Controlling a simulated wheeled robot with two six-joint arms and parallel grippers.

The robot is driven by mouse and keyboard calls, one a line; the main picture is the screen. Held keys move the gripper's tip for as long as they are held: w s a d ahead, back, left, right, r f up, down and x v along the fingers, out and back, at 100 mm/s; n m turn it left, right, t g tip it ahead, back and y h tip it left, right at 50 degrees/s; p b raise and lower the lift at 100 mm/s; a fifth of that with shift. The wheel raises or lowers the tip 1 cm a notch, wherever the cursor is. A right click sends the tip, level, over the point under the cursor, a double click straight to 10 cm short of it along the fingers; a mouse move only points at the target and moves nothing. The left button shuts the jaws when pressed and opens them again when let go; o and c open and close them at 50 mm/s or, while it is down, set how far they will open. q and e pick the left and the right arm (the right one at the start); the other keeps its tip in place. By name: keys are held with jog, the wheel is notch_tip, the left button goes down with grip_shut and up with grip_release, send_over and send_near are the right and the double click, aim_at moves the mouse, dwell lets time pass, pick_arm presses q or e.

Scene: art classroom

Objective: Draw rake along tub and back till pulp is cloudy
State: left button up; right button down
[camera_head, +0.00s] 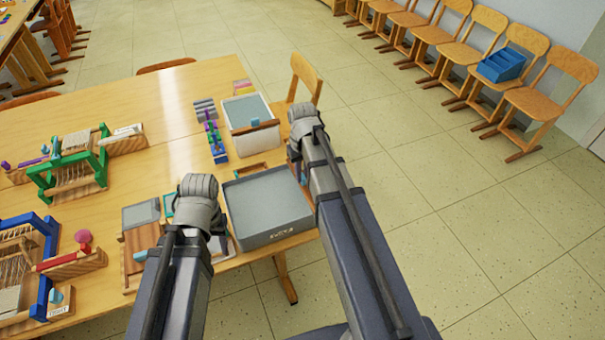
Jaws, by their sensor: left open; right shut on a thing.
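A pale tub (233,139) with a flat grey filling (246,108) stands near the table's far right edge. A brown wooden rake bar (249,129) lies across its near side, with a small blue piece (255,121) at its middle. My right gripper (302,114) is at the tub's right side, by the bar's right end, and is shut on the rake; its fingers are mostly hidden by the wrist. My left gripper (199,184) is open and lower left of the tub, apart from it; its fingertips are hard to see.
A grey tray (282,234) stands between my arms at the table's near edge. Green (68,165) and blue (42,262) wooden frames fill the left. Small coloured pieces (214,140) stand beside the tub. A chair (305,77) is behind it.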

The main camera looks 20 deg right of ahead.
dwell(0.8)
jog(key=a, duration=2.2)
jog(key=shift+s+a, duration=0.35)
jog(key=shift+s, duration=0.1)
jog(key=c, duration=0.8)
grip_release()
jog(key=shift+a, duration=0.15)
jog(key=shift+c, duration=0.2)
notch_tip(320, 180, up, 8)
jog(key=p, duration=0.7)
jog(key=shift+p, duration=0.4)
jog(key=shift+f, duration=0.15)
